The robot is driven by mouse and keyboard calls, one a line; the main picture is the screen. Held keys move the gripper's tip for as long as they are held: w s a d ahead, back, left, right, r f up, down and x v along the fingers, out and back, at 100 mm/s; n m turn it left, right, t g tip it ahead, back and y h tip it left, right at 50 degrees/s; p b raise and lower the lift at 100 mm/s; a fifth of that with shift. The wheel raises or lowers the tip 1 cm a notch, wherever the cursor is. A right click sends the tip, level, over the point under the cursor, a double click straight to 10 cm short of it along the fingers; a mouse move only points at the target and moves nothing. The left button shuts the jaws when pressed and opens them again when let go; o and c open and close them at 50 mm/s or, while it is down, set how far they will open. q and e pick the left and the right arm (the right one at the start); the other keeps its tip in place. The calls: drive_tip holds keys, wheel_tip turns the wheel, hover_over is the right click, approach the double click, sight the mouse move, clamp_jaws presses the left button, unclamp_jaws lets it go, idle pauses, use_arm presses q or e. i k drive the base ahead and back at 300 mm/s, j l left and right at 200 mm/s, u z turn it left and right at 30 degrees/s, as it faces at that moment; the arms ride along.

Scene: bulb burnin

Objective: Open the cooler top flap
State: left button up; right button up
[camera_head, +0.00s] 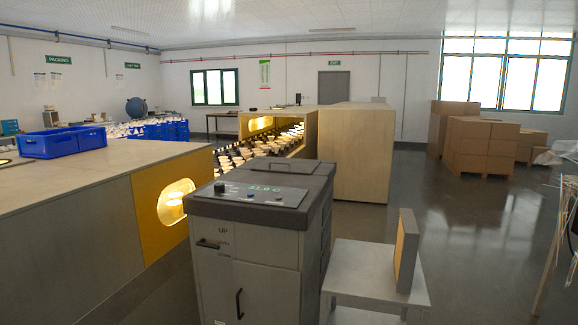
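The cooler (248,265) is a grey cabinet standing in the front middle. Its dark top (300,178) looks closed and lies flat. A sloped control panel (250,193) at the front of the top has a knob and a green display that seems to read 51.0 C. A thin handle (282,165) shows at the back of the top. The front has a dark horizontal handle (208,244) and a dark vertical handle (239,303), with "UP" lettering above. Neither of my grippers is in view.
A long bench-like housing (85,225) with a lit yellow end panel (150,230) stands close left of the cooler. A small grey table (375,272) with an upright tan panel (407,250) stands close right. Cartons (485,140) are far right; open floor (460,220) lies before them.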

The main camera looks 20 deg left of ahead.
sight(288, 161)
drive_tip(key=i+j, duration=0.35)
drive_tip(key=j, duration=0.15)
drive_tip(key=i+j, duration=0.35)
drive_tip(key=j, duration=0.15)
